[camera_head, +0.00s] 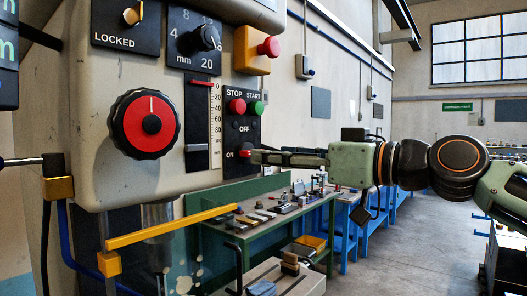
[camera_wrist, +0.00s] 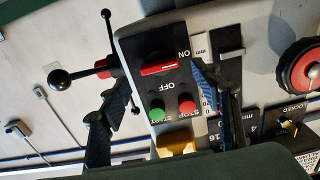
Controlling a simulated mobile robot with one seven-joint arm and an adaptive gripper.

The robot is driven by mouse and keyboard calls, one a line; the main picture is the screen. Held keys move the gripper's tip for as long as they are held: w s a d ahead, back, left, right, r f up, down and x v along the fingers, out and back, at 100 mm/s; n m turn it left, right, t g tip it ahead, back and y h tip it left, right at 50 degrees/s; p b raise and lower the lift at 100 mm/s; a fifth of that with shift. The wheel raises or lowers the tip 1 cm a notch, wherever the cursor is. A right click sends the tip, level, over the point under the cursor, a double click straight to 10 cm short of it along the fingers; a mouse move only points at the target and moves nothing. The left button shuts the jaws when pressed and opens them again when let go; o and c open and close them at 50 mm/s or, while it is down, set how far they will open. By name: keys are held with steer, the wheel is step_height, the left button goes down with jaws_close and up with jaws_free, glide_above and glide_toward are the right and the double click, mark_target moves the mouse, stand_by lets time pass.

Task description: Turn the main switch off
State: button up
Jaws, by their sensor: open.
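The main switch (camera_head: 245,153) is a red handle low on the dark control panel, below the OFF label and beside the ON label. In the wrist view the red handle (camera_wrist: 158,68) lies as a bar across the picture, with its right end towards ON and OFF to its lower side. My gripper (camera_head: 262,157) comes in from the right in the head view, its fingertips close to the switch. In the wrist view my gripper (camera_wrist: 158,80) is open, with one finger on either side of the switch. I cannot tell whether a finger touches it.
A red STOP button (camera_head: 238,106) and a green START button (camera_head: 256,108) sit just above the switch. A yellow box with a red button (camera_head: 268,47) is higher up. A yellow bar (camera_head: 172,226) juts out below. In the wrist view a black ball-ended lever (camera_wrist: 60,78) stands left.

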steer(key=shift+x, duration=2)
steer(key=shift+c, duration=0.5)
steer(key=c, duration=1.1)
